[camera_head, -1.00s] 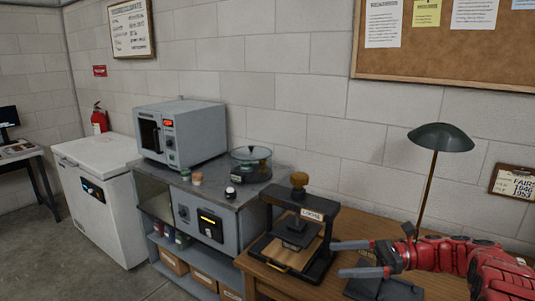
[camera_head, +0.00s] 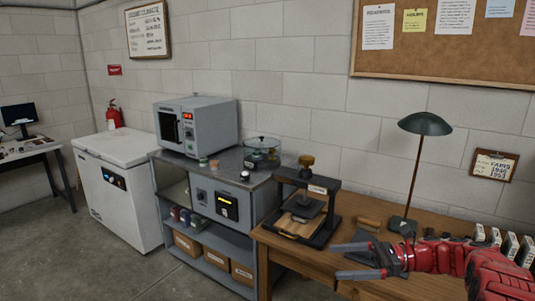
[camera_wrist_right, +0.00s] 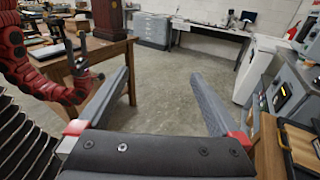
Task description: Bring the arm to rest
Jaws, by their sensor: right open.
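My right arm comes in from the right in the head view. Its right gripper (camera_head: 342,261) points left in front of the wooden table (camera_head: 285,262), with its two grey fingers apart and nothing between them. In the right wrist view the same right gripper (camera_wrist_right: 160,78) shows both fingers spread wide over open floor. My red left arm stands at the left of that view, with its left gripper (camera_wrist_right: 82,62) small and dark; its jaws cannot be made out. The left arm is outside the head view.
A black press (camera_head: 308,205) stands on the table close beyond the right gripper, beside a lamp (camera_head: 425,124). A grey cabinet (camera_head: 213,205) carries an oven (camera_head: 205,127); a white chest freezer (camera_head: 125,190) stands left. Floor (camera_head: 110,270) is clear at the lower left.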

